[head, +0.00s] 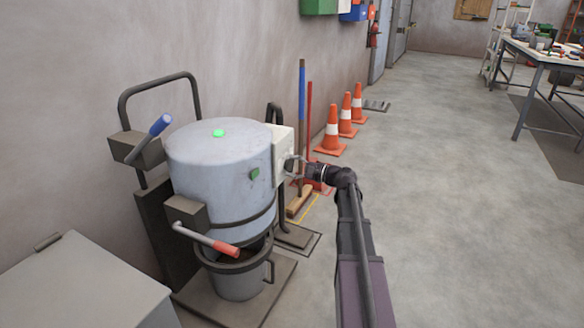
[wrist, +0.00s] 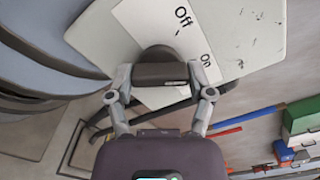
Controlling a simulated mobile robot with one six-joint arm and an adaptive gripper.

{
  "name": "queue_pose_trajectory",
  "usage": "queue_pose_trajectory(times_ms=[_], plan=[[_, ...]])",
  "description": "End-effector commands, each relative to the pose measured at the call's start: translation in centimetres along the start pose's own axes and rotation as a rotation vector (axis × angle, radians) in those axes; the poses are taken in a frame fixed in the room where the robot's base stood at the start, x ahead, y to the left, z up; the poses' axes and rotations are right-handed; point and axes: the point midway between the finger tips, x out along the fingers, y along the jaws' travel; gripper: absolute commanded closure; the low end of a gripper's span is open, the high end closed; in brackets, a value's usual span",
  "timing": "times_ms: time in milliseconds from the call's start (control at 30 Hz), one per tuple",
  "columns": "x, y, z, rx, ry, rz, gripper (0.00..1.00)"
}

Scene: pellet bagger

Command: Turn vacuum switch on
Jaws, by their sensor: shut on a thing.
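The vacuum switch is a dark knob (wrist: 160,73) on a pale panel (wrist: 255,40) in the wrist view. A white label beside it (wrist: 152,14) reads "Off" and "On". The knob's bar lies crosswise between my fingers; I cannot tell for sure which word it points to. My gripper (wrist: 160,95) is shut on the knob, one finger at each end. In the head view, my gripper (head: 294,165) reaches the panel (head: 281,145) on the right side of the grey drum-shaped machine (head: 205,165); the knob is hidden there.
A green light (head: 218,133) glows on the machine's lid. A blue-handled lever (head: 160,126) and a red-handled lever (head: 222,247) stick out from it. A bucket (head: 238,283) stands below. Brooms (head: 302,110) and orange cones (head: 332,135) stand behind my gripper.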

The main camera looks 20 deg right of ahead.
Motion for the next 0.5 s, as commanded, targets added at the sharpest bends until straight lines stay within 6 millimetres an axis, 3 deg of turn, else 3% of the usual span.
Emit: queue_pose_trajectory(times_ms=[33,67,133,500], plan=[[0.01,0.08,0.02,0.001,0.000,0.002,0.79],[0.01,0.08,0.02,0.001,0.000,0.002,0.23],[0.00,0.07,0.02,0.001,0.000,0.002,0.02],[-0.01,0.03,0.01,-0.001,0.000,0.001,0.00]])
